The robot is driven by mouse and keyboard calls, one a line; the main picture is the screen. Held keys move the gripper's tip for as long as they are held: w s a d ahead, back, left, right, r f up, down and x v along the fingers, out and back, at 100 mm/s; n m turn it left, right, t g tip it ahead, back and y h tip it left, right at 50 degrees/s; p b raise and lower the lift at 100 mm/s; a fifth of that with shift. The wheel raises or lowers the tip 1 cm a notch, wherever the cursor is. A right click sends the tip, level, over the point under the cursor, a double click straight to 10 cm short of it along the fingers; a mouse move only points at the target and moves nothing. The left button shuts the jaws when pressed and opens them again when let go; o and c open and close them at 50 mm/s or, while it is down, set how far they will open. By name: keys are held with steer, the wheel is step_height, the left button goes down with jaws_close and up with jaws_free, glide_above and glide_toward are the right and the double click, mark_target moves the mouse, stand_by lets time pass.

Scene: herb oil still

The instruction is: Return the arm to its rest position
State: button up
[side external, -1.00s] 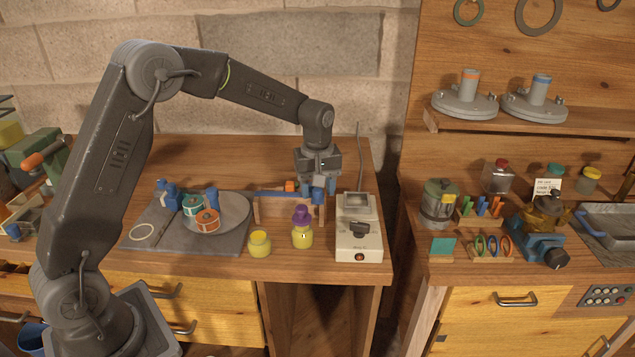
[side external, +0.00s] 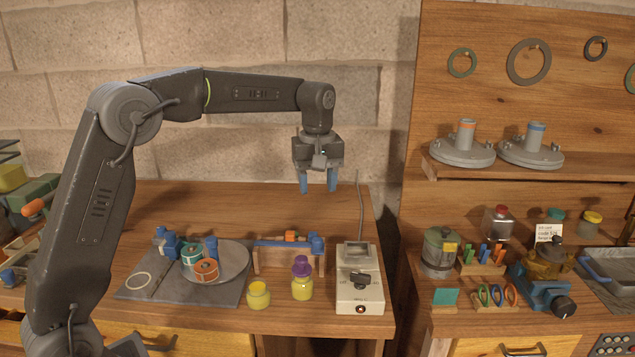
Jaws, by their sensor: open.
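My gripper (side external: 318,184) hangs in the air above the back part of the left workbench, pointing down. Its two blue fingers are apart, with nothing between them. It is well above a small wooden rack (side external: 288,258) with a blue bar across its top, and apart from it. My arm reaches in from the left with its elbow raised.
A round grey plate (side external: 234,262) holds coloured reels (side external: 206,270). Flanged fittings (side external: 462,150) sit on the right shelf. Air around the gripper is clear.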

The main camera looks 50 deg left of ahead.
steer(key=s+d+r+m+t, duration=0.1)
steer(key=s+d+r+m, duration=0.15)
steer(key=s, duration=0.45)
steer(key=s+d+r+m+t, duration=0.2)
steer(key=s+r+m, duration=0.1)
steer(key=s, duration=0.4)
steer(key=s+d+f+m+t, duration=0.1)
steer(key=s+f+m, duration=0.2)
steer(key=s, duration=0.4)
steer(key=s+f+m+t, duration=0.1)
steer(key=s+f+m, duration=0.2)
steer(key=s, duration=0.4)
steer(key=shift+s+d+t, duration=0.15)
steer(key=shift+d+t, duration=0.15)
steer(key=shift+d, duration=0.1)
